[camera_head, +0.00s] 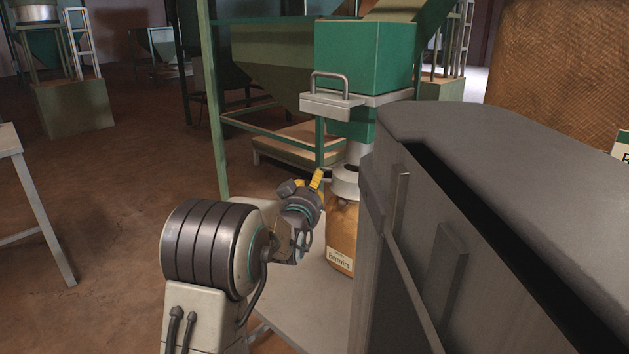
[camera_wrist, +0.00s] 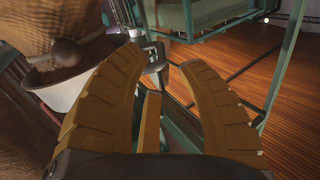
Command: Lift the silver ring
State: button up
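A pale silver ring-like collar (camera_head: 346,184) sits at the neck of a brown labelled sack (camera_head: 341,240), under a spout. In the wrist view, the sack (camera_wrist: 50,28) fills the upper left, with a pale band (camera_wrist: 62,92) and a dark bar with round knobs (camera_wrist: 66,54) beside it. My gripper (camera_head: 318,174) is just left of the collar in the head view. Its yellow fingers (camera_wrist: 160,57) are apart. A small grey metal fitting (camera_wrist: 153,57) shows in the gap between the fingertips. I cannot tell whether this is part of the ring, or whether a finger touches it.
A green hopper (camera_head: 362,55) with a grey handled box (camera_head: 331,97) is above the sack. A large grey machine housing (camera_head: 480,160) blocks the right. A green frame post (camera_head: 217,120) stands behind my arm.

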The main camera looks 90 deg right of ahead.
jog(key=shift+b+x, duration=0.55)
jog(key=shift+x, duration=2.8)
grip_shut()
